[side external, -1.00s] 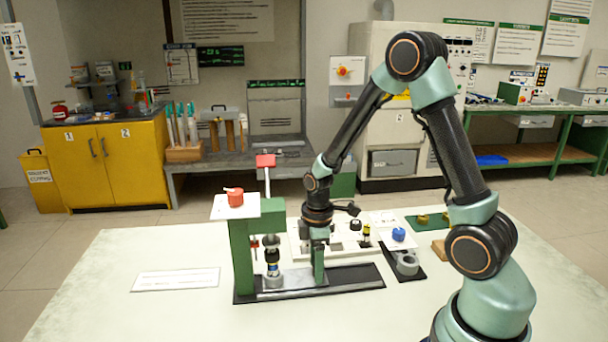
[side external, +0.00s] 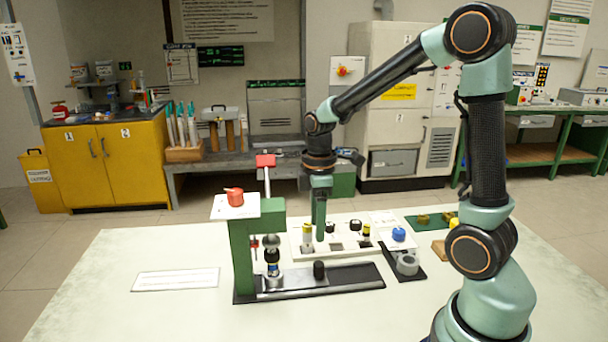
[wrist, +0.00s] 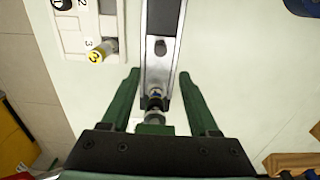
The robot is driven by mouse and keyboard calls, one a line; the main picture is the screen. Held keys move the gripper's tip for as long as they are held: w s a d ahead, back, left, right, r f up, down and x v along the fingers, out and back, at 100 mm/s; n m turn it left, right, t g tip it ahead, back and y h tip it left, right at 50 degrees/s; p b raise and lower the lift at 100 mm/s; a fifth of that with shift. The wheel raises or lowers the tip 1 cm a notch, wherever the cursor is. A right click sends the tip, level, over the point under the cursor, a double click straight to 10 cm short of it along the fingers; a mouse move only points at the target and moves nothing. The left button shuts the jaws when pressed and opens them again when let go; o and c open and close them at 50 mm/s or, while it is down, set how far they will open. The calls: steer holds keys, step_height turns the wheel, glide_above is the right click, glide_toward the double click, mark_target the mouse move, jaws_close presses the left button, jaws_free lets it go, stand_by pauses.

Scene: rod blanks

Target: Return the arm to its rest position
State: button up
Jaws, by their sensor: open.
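My gripper (side external: 319,218) hangs pointing down above the rail of the green press. Its two green fingers are apart with nothing between them in the wrist view (wrist: 158,88). The green press (side external: 243,255) stands on the table with its metal rail (side external: 350,275) running right. A short black knob (side external: 319,270) stands on the rail below my gripper, and it also shows in the wrist view (wrist: 160,47). A dark rod piece (side external: 272,255) stands upright under the press head.
A white numbered rack (side external: 345,247) holds yellow-topped and black-topped pieces behind the rail. A grey ring holder (side external: 407,264) and a blue part (side external: 399,234) are at right. A white card (side external: 177,279) lies at left.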

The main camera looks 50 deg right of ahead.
steer(key=shift+r, duration=0.25)
steer(key=s+a+r+m+t, duration=0.5)
steer(key=s+a+r+m, duration=0.1)
steer(key=r+m, duration=0.3)
steer(key=shift+a+r+t, duration=0.3)
steer(key=shift+a+r, duration=0.15)
steer(key=shift+a, duration=0.45)
